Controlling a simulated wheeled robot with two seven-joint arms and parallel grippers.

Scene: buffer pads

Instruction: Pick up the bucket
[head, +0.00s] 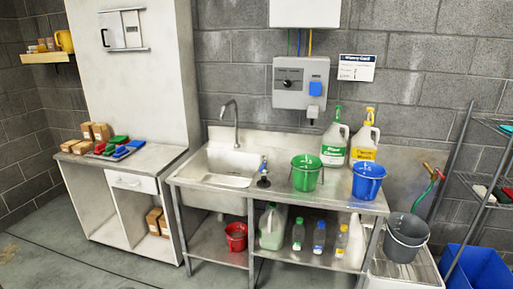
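Several buckets show in the head view. A green bucket (306,175) and a blue bucket (368,182) stand upright on the steel sink counter (328,197), right of the basin. A grey bucket (404,240) stands lower down at the right, on a pale ribbed surface. A small red bucket (236,237) stands on the shelf under the sink. Neither of my grippers is in view, and nothing shows a gripper touching a bucket.
Two large spray jugs (335,140) stand behind the green and blue buckets. Bottles (298,234) line the lower shelf. A sink basin (229,166), a cabinet with boxes and brushes (114,150), and a blue bin (480,272) flank the counter. Floor at left is clear.

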